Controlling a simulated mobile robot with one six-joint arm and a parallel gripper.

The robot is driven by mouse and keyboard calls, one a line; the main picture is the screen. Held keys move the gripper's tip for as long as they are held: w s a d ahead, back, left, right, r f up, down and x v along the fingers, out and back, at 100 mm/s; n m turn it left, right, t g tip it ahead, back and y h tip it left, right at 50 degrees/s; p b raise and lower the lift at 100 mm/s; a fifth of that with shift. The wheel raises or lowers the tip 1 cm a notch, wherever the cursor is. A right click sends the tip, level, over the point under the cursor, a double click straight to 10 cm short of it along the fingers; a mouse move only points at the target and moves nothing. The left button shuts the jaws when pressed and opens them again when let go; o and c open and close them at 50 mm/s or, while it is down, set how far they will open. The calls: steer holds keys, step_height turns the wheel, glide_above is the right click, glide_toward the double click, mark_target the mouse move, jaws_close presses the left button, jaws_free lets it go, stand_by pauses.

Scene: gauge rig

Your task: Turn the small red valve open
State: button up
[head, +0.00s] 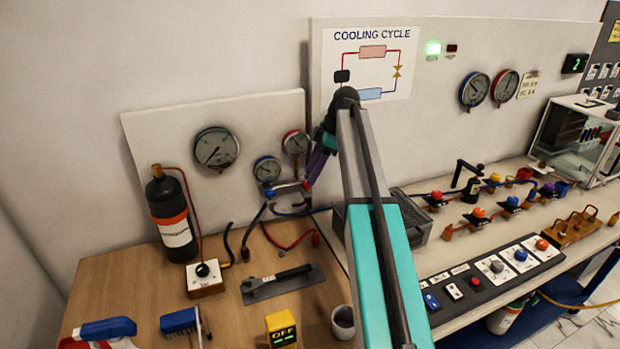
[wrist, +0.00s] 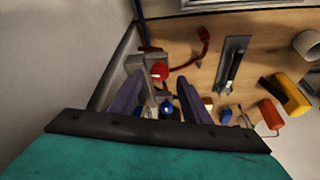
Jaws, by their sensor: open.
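The small red valve (head: 305,186) is a round red knob on the right end of the gauge manifold, below the two small gauges on the wall panel. It also shows in the wrist view (wrist: 159,71), between or just beyond my fingertips. A blue knob (head: 270,193) sits on the manifold's other end and shows lower between the fingers in the wrist view (wrist: 166,105). My gripper (wrist: 160,82) is open, its two purple fingers apart on either side of the red knob. I cannot tell whether they touch it. In the head view my arm partly hides the gripper (head: 318,160).
A black cylinder (head: 172,215) stands left on the wooden bench. Red and blue hoses (head: 285,240) hang under the manifold. A flat tool on a grey plate (head: 282,283), a yellow OFF box (head: 281,328) and a cup (head: 343,321) lie nearer. Valves and switches fill the right bench.

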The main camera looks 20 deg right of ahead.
mark_target(306, 185)
steer(key=b+v, duration=0.2)
steer(key=v, duration=0.8)
steer(key=shift+d+r, duration=0.15)
steer(key=shift+r, duration=0.2)
steer(key=s+m+p, duration=0.1)
steer(key=m, duration=0.1)
steer(key=s+a+m+t+h+p, duration=0.1)
steer(key=m+p, duration=0.1)
steer(key=s+a+m+t+p, duration=0.1)
steer(key=m+p, duration=0.1)
steer(key=m, duration=0.1)
steer(key=shift+s, duration=0.1)
stand_by(0.4)
steer(key=shift+a+f, duration=0.1)
stand_by(0.3)
steer(key=shift+w+d+p+x, duration=0.15)
steer(key=shift+p+x, duration=0.9)
steer(key=shift+x, duration=2.35)
steer(key=shift+w+d+p+x, duration=0.1)
steer(key=shift+p+x, duration=0.9)
steer(key=shift+x, duration=2.35)
